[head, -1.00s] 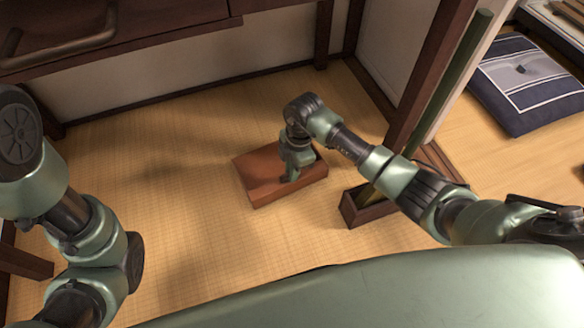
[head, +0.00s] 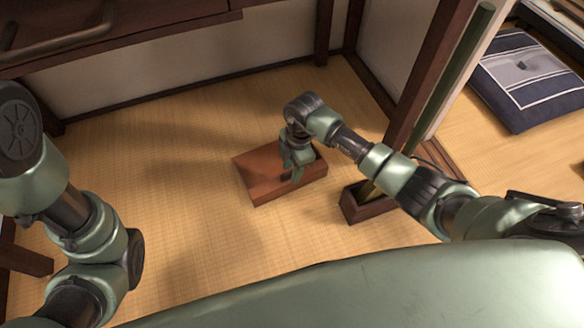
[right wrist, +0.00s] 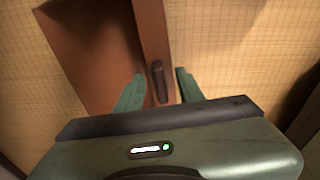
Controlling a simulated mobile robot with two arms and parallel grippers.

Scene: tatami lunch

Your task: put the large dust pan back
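The large dust pan (head: 262,178) is a reddish-brown, shallow pan lying on the tatami in the middle of the head view. My right gripper (head: 291,175) points down over its right part. In the right wrist view, the dust pan (right wrist: 95,50) fills the upper left, and its short dark handle (right wrist: 159,82) stands between the two green fingers of my right gripper (right wrist: 160,90). The fingers are apart, with a gap on each side of the handle. My left arm shows at the left, but its gripper is out of view.
A narrow dark wooden box (head: 366,205) stands right of the pan, beside a wooden post (head: 425,80) and a green pole (head: 455,75). A dark cabinet (head: 130,30) overhangs the back left. A blue cushion (head: 530,85) lies far right. Tatami left of the pan is clear.

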